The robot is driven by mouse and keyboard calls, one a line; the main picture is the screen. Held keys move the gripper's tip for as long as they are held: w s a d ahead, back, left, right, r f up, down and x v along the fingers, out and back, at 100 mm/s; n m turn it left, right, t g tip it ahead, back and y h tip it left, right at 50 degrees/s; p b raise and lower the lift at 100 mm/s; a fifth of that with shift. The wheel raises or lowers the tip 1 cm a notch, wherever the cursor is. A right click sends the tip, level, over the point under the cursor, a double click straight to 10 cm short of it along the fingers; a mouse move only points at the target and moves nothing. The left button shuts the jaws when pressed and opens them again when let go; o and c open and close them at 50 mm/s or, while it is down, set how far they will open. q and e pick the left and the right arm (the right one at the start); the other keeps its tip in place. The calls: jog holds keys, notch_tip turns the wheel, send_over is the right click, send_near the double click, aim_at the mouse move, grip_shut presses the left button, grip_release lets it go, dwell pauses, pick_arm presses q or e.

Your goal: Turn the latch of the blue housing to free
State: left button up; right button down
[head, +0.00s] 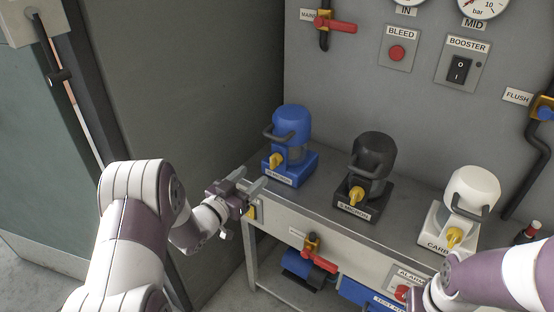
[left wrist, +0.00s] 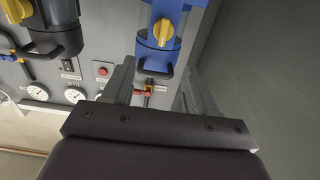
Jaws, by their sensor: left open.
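The blue housing (head: 291,122) stands upright on its blue base at the left end of the bench. Its yellow latch (head: 274,161) is on the front of the base. My left gripper (head: 247,181) is open and empty, to the left of the latch and apart from it. In the left wrist view, which appears upside down, the blue housing (left wrist: 170,55) and its yellow latch (left wrist: 163,32) lie beyond my spread fingers. My right forearm enters at the lower right of the head view; its gripper is not visible.
A black housing (head: 372,150) and a white housing (head: 474,188) with yellow latches stand farther right on the bench (head: 320,204). A red-handled valve (head: 315,252) is on the bench front. The wall behind carries gauges and switches. A grey wall (head: 185,80) is close at left.

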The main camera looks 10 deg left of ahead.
aim_at(271, 159)
pick_arm(q)
jog(key=x, duration=1)
jog(key=shift+w+f, duration=0.1)
jog(key=shift+b, duration=0.3)
jog(key=c, duration=1)
